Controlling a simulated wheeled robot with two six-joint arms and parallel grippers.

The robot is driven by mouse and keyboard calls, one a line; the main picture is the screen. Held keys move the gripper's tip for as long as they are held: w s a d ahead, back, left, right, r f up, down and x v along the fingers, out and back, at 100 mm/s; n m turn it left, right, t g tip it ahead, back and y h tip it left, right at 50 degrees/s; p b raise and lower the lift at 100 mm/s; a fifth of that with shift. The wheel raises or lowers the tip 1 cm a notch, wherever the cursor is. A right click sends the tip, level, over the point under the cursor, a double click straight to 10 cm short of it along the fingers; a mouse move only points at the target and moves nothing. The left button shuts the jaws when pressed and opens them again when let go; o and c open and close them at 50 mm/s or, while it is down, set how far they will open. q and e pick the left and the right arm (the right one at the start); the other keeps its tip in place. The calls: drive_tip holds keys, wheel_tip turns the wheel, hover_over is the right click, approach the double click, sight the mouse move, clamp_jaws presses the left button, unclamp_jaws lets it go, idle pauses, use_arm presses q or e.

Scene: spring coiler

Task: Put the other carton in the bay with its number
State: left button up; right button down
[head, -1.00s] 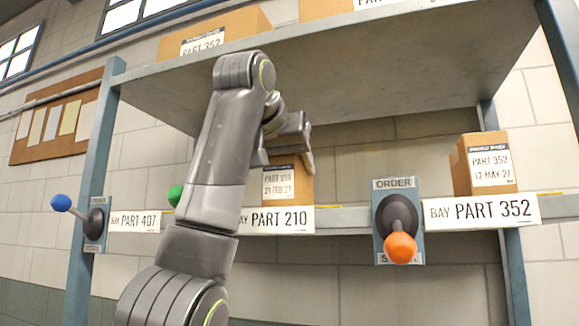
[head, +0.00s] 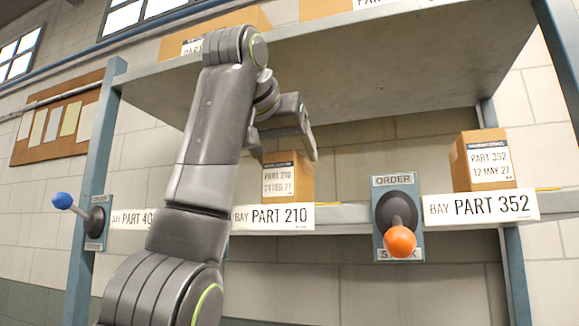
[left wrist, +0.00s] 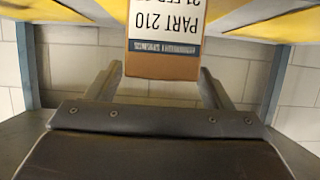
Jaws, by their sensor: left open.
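A brown carton (head: 301,178) with a PART 210 label stands upright on the shelf above the sign BAY PART 210 (head: 272,217). Another carton (head: 481,162) labelled PART 352 stands above the sign BAY PART 352 (head: 481,207). My left gripper (head: 285,152) is open, just above and in front of the PART 210 carton. In the left wrist view the same carton (left wrist: 163,67) appears upside down between the fingers' directions, beyond the open jaws (left wrist: 160,80); contact is not visible. My right gripper is not in view.
A shelf board (head: 400,60) with cartons (head: 228,30) hangs overhead. The BAY PART 407 sign (head: 130,219) is partly behind my left arm. An orange-knobbed lever (head: 400,240) and a blue-knobbed lever (head: 64,201) stick out in front.

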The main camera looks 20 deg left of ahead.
use_arm(q)
drive_tip(key=b+v, duration=0.2)
drive_tip(key=v, duration=0.7)
